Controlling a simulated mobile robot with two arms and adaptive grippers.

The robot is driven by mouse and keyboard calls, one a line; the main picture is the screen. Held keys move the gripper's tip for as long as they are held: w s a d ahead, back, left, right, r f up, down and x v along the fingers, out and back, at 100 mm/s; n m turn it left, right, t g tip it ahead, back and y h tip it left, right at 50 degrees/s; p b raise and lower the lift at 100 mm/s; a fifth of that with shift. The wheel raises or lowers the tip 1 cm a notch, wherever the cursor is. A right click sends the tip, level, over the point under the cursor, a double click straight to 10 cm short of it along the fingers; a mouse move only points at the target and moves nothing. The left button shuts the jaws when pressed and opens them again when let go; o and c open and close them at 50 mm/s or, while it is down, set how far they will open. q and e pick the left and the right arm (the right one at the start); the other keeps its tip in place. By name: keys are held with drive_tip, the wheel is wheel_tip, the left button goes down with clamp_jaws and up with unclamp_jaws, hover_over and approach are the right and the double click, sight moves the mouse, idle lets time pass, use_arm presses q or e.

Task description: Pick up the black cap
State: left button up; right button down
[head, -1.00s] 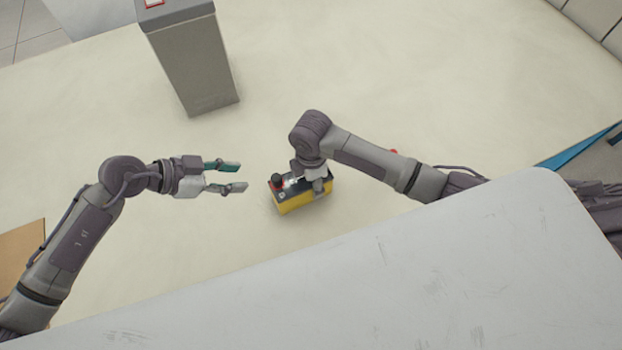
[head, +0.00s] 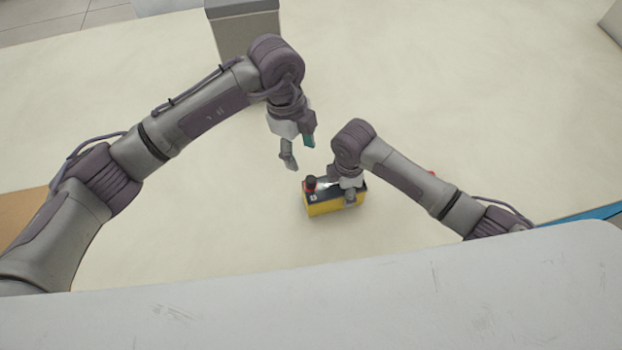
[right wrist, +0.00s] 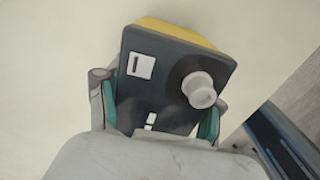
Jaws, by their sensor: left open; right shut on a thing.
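The black cap (head: 311,182) sits over a red ring at the left end of a yellow battery with a dark top (head: 322,207). My left gripper (head: 300,153) is open and empty, pointing down, above and slightly left of the cap in the head view, apart from it. My right gripper (head: 345,188) is shut on the battery toward its right end. In the right wrist view its teal-padded fingers (right wrist: 159,112) lie on both sides of the battery's dark top (right wrist: 160,95). A bare pale grey post (right wrist: 200,90) stands there. The cap does not show in that view.
The battery stands on a wide cream surface (head: 200,240), clear around it. A grey box-like block (head: 245,30) stands at the top. A blue strip (head: 590,213) lies at the right edge.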

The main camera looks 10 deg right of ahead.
use_arm(q)
hover_over(310, 179)
drive_tip(key=a, duration=0.1)
wheel_tip(310, 179, down, 6)
drive_tip(key=shift+w+a, duration=0.15)
drive_tip(key=f, duration=0.2)
drive_tip(key=d+f, duration=0.1)
drive_tip(key=f, duration=0.2)
drive_tip(key=shift+d+f, duration=0.2)
drive_tip(key=shift+f, duration=0.05)
drive_tip(key=c, duration=0.8)
